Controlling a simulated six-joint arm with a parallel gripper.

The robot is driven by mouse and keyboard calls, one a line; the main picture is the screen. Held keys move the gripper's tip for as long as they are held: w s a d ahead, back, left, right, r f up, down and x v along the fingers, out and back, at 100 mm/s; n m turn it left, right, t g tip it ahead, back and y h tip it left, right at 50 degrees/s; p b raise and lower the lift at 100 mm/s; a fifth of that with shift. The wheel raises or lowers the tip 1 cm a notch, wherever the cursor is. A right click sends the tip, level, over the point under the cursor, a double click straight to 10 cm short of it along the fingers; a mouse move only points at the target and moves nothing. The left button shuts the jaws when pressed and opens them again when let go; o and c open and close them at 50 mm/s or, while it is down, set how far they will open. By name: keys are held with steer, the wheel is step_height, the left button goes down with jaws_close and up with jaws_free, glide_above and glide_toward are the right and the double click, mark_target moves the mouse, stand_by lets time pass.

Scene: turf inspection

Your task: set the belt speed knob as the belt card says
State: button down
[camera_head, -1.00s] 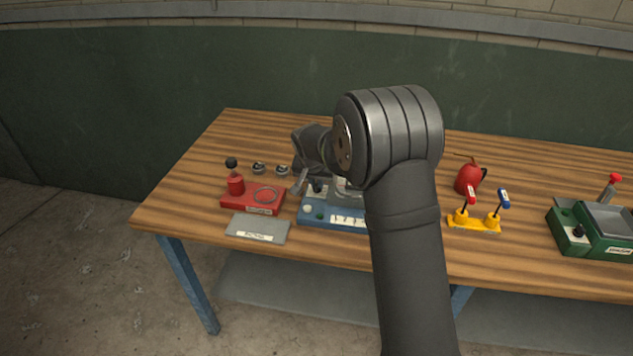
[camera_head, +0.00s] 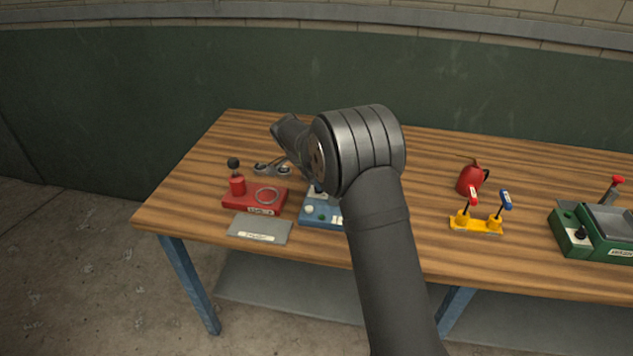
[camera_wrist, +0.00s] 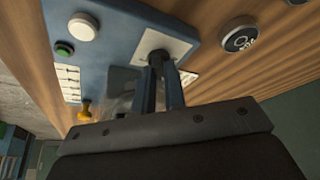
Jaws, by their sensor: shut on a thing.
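The blue control box (camera_head: 320,213) stands on the bench, partly hidden by my arm in the head view. In the wrist view, the blue box (camera_wrist: 110,35) has a dark knob (camera_wrist: 157,56) on a white plate. My gripper (camera_wrist: 160,70) is shut on this knob, one finger on each side. The knob's pointer and marks cannot be made out. The box also bears a white button (camera_wrist: 83,27), a green button (camera_wrist: 64,48) and a strip of white labels (camera_wrist: 68,80). I cannot identify the belt card or read its setting.
A red box with a lever (camera_head: 237,186) and a grey labelled plate (camera_head: 260,229) lie left of the blue box. Round gauges (camera_head: 272,168) stand behind. To the right are a red can (camera_head: 472,177), a yellow lever base (camera_head: 477,226) and a green machine (camera_head: 590,235).

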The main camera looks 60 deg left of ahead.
steer(key=m+h, duration=0.1)
steer(key=m, duration=0.3)
steer(key=shift+a+m+h, duration=0.2)
steer(key=shift+m+h, duration=0.1)
steer(key=shift+h, duration=0.1)
steer(key=shift+w+a+m+g+h, duration=0.15)
steer(key=shift+m+g+h, duration=0.45)
steer(key=shift+m, duration=1.1)
steer(key=c, duration=1.5)
jaws_free()
steer(key=v, duration=1.2)
steer(key=shift+w, duration=0.1)
